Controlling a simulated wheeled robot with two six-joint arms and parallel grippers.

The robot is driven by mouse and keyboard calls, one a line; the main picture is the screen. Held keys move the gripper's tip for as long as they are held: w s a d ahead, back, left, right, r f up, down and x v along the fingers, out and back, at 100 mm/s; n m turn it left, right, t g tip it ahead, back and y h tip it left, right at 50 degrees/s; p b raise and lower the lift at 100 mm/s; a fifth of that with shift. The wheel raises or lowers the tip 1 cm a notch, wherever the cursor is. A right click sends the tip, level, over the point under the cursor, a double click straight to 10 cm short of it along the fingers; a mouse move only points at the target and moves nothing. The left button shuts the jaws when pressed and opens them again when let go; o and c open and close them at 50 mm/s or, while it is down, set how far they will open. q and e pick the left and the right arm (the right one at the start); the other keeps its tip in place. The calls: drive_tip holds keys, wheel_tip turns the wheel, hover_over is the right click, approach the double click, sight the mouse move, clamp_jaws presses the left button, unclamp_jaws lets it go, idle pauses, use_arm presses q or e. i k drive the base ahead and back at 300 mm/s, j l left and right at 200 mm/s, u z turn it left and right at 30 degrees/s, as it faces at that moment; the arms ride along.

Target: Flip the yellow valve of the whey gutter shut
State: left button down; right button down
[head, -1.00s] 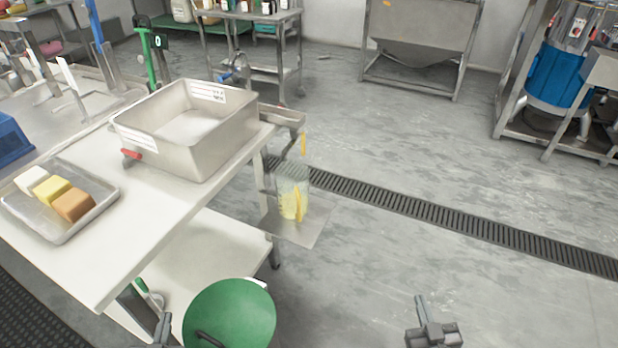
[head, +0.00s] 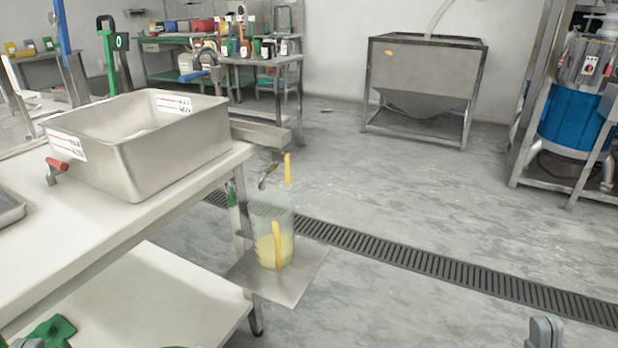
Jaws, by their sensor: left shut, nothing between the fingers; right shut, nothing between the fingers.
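The whey gutter (head: 262,133) is a short steel channel that juts out to the right from behind the steel vat (head: 150,155). A yellow lever (head: 287,168), which looks like the valve handle, stands nearly upright by its outer end. A dark bent spout piece (head: 267,176) shows just beside it. Below is a clear jug (head: 273,220) with pale yellow liquid and a yellow handle. My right gripper (head: 543,331) shows only its shut fingertips at the bottom edge, empty and far to the right of the lever.
The jug stands on a small steel shelf (head: 305,270) by the white table (head: 110,220). A red-handled tap (head: 57,164) is on the vat's left side. A floor drain (head: 430,258) crosses behind. The floor to the right of the shelf is open.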

sight(288, 179)
drive_tip(key=l, duration=0.4)
drive_tip(key=i+l+z, duration=0.1)
drive_tip(key=l, duration=0.35)
drive_tip(key=i+l+z, duration=0.1)
drive_tip(key=l, duration=0.3)
drive_tip(key=i+l, duration=0.1)
drive_tip(key=l, duration=0.3)
